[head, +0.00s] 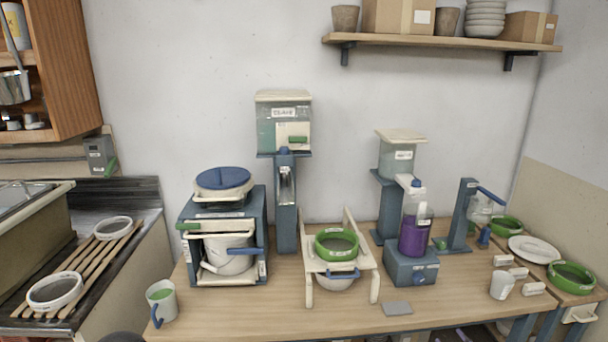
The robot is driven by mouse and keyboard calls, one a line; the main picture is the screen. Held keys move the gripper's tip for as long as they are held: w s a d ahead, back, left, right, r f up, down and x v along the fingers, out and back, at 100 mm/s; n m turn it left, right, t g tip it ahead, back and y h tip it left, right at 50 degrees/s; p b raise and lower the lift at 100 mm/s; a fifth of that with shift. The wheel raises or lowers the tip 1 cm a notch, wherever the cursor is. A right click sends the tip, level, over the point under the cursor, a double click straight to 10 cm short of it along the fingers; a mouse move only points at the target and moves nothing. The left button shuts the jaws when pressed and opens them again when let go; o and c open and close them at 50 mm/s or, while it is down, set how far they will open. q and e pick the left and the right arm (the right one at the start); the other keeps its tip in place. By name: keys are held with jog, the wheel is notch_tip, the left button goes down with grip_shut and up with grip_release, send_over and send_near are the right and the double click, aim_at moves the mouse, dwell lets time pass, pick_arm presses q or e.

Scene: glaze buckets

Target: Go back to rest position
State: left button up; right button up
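Neither of my grippers shows in the head view. A dark rounded shape shows at the bottom edge, left of centre; I cannot tell what it is. On the wooden table (250,318) a white bucket (228,257) sits inside a blue-framed stand (261,235). A bottle of purple liquid (414,235) stands upright on a blue base (411,267).
Two dispensers (283,125) (397,158) stand at the back. Green-rimmed bowls (572,278), a white plate (535,250) and a white cup (502,286) are at right. White-rimmed sieves (54,291) lie on slats at left.

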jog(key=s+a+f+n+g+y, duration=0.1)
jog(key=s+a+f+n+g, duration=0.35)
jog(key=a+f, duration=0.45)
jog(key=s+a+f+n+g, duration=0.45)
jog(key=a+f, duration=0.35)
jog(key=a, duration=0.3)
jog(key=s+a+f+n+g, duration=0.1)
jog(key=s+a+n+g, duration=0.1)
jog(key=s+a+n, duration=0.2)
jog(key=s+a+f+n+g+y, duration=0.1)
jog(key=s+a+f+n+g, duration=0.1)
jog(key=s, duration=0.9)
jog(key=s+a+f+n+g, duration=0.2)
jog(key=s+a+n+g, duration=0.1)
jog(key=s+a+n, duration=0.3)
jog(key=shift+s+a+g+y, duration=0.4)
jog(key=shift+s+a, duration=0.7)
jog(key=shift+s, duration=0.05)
